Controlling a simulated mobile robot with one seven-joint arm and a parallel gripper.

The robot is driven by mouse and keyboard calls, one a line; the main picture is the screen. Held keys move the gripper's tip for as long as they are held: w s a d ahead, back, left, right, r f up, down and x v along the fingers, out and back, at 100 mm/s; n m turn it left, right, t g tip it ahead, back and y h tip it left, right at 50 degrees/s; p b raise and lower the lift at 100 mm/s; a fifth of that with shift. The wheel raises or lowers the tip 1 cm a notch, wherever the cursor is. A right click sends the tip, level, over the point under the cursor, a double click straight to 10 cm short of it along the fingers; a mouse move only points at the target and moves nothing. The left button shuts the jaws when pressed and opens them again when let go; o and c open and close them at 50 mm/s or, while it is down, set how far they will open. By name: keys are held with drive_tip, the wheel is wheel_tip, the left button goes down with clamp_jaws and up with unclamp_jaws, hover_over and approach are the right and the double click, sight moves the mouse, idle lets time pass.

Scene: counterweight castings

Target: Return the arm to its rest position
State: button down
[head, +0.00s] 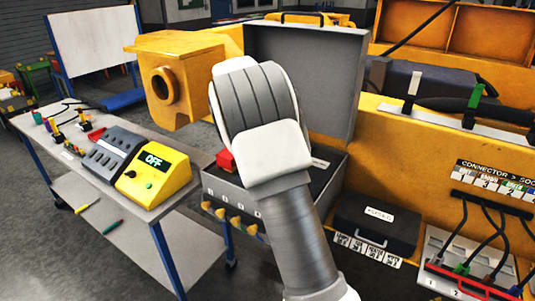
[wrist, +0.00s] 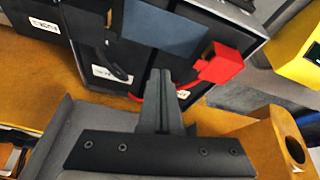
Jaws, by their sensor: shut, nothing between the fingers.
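My arm rises through the middle of the head view, a grey and white link in front of the open case. Its gripper end is hidden there. In the wrist view my gripper (wrist: 160,78) is shut, its grey fingers together with nothing between them. Its tips are over a dark case with labels. A red block (wrist: 221,64) is just right of the fingertips in that view. The red block also shows left of my arm in the head view (head: 226,160). I cannot tell whether the fingers touch anything.
The open grey case (head: 320,75) stands behind my arm, lid up. A bench (head: 110,240) at left holds a yellow box (head: 152,180) reading OFF. A black case (head: 376,226) and a cabled panel (head: 440,250) are at right. Yellow castings (head: 195,55) stand behind.

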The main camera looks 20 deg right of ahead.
drive_tip(key=s+a+r+n+y+b, duration=0.1)
drive_tip(key=s+r, duration=0.3)
drive_tip(key=s, duration=0.3)
drive_tip(key=s+a+r+n+t+y, duration=0.1)
drive_tip(key=s+a+r, duration=0.15)
drive_tip(key=s, duration=0.35)
drive_tip(key=s+a+r+n+y+b, duration=0.1)
drive_tip(key=s+r, duration=0.4)
drive_tip(key=s, duration=0.2)
drive_tip(key=s+a+f+n, duration=0.1)
drive_tip(key=s+f+n, duration=0.1)
drive_tip(key=s, duration=0.8)
drive_tip(key=s+a+f+n+t+b, duration=0.1)
drive_tip(key=s+f, duration=0.3)
drive_tip(key=s, duration=0.6)
drive_tip(key=shift+s+a+f+n+t, duration=0.2)
drive_tip(key=shift+s+a+n+t, duration=0.15)
drive_tip(key=shift+a+n, duration=0.4)
drive_tip(key=shift+r, duration=0.15)
